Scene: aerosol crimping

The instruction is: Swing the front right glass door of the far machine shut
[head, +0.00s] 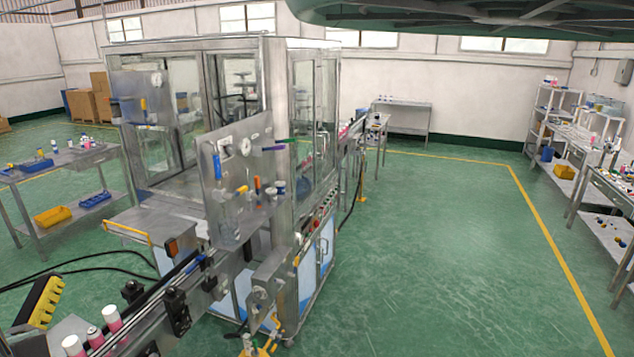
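A tall steel-framed machine (275,85) with glass panes stands left of the middle in the head view. Its near face has dark-framed glass (234,75) at the right. A steel panel (212,190) with a gauge and coloured knobs stands in front and hides the lower part of that face. I cannot tell for sure which pane is the front right door or how far it stands open. More glass panes (303,95) are on the machine's right side. My gripper is not in view.
A conveyor (150,315) with white-capped pink cans runs at the lower left before the machine. A table (70,160) with blue and yellow trays stands left. Benches (600,180) line the right. Green floor (430,250) is clear between. Black cables lie at lower left.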

